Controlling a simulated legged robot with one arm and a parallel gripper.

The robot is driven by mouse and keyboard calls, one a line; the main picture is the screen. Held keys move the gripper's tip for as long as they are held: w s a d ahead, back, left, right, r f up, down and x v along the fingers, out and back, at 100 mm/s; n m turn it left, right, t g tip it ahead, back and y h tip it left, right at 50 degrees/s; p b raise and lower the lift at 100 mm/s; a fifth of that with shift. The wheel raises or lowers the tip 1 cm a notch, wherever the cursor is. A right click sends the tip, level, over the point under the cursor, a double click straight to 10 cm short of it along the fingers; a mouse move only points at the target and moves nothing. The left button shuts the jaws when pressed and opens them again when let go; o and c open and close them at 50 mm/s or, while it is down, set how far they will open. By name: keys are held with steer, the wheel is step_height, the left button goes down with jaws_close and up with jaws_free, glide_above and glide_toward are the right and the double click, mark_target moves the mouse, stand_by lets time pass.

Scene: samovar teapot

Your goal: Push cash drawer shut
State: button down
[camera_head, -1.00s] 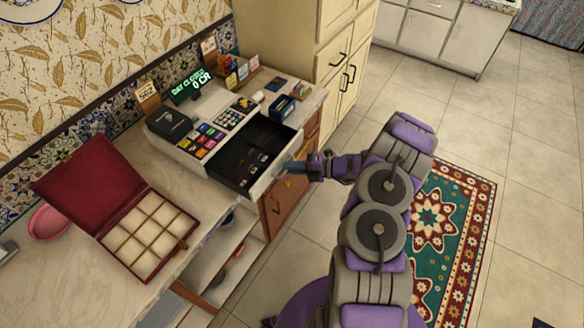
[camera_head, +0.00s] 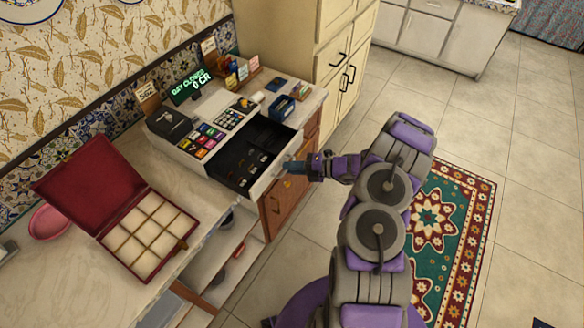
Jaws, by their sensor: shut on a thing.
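The cash drawer (camera_head: 245,155) stands open, pulled out from the cash register (camera_head: 205,137) toward the lower right. Its inside is black with small items in the compartments. The register's display (camera_head: 190,86) glows green and reads "DAY CLOSED 0 CR". My gripper (camera_head: 290,167) is at the outer face of the drawer's pale front panel (camera_head: 272,172), on the handle side. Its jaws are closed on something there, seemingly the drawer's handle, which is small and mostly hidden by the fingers.
An open red box (camera_head: 150,235) with empty cream compartments lies on the counter (camera_head: 70,295) at left. A tall cream cabinet (camera_head: 300,45) stands at the back.

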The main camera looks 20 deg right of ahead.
mark_target(291, 145)
steer(key=w+a, duration=0.4)
steer(key=w, duration=0.1)
steer(key=w+a, duration=0.4)
steer(key=w, duration=0.1)
steer(key=w+a+b, duration=0.1)
steer(key=w+a, duration=0.3)
steer(key=shift+w+f, duration=0.25)
steer(key=shift+w, duration=0.15)
steer(key=shift+r, duration=0.1)
steer(key=c, duration=1.2)
jaws_free()
steer(key=shift+w+a, duration=0.2)
steer(key=shift+w, duration=0.05)
steer(key=shift+d+r, duration=0.15)
steer(key=shift+d, duration=0.1)
steer(key=shift+s+d, duration=0.2)
steer(key=shift+d, duration=0.1)
steer(key=p+v, duration=0.2)
steer(key=v, duration=1.4)
steer(key=shift+s+d, duration=0.1)
steer(key=shift+d, duration=0.2)
